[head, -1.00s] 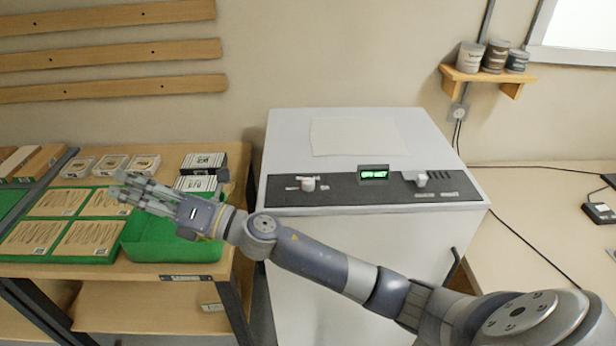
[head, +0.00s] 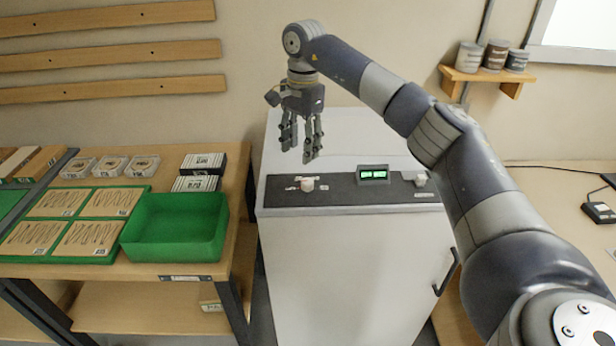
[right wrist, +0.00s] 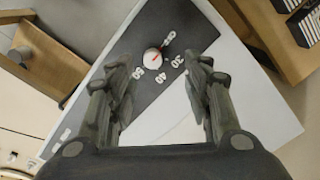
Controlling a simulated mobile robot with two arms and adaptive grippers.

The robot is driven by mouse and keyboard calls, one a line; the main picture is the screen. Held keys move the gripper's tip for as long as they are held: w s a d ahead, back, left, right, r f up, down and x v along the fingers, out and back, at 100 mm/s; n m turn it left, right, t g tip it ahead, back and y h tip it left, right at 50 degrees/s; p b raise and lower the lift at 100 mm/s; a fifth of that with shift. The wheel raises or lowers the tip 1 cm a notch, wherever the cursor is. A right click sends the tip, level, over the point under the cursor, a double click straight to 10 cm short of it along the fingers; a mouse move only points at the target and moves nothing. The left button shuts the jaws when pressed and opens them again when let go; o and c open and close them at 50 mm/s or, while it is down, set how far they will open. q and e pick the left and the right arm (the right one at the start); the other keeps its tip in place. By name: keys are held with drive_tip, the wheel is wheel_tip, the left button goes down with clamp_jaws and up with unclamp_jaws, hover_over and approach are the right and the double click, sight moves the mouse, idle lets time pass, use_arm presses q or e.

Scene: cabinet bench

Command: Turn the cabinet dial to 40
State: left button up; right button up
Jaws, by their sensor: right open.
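The cabinet (head: 335,245) is white with a dark control panel across its front top edge. The dial (head: 307,184) is a small pale knob on the panel's left part. In the right wrist view the dial (right wrist: 152,58) has a red mark and printed numbers around it, 30 and 40 among them. My right gripper (head: 299,155) is open and empty, fingers pointing down, above and just behind the dial. In the right wrist view the dial lies beyond the fingertips, between them. My left gripper is not in view.
A small green-lit display (head: 373,175) and a white switch (head: 420,179) sit right of the dial. A green bin (head: 175,250) stands on the bench at left, beside boxes and trays. A shelf with tins (head: 488,75) hangs on the wall at right.

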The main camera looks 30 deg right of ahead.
sight(307, 181)
drive_tip(key=shift+h, duration=0.3)
drive_tip(key=f+p, duration=0.1)
drive_tip(key=f, duration=0.2)
drive_tip(key=d+f+p, duration=0.1)
drive_tip(key=f, duration=0.2)
drive_tip(key=f+p, duration=0.1)
drive_tip(key=f, duration=0.3)
drive_tip(key=shift+s+d, duration=0.25)
drive_tip(key=shift+s, duration=0.05)
drive_tip(key=shift+c, duration=0.2)
drive_tip(key=c, duration=1)
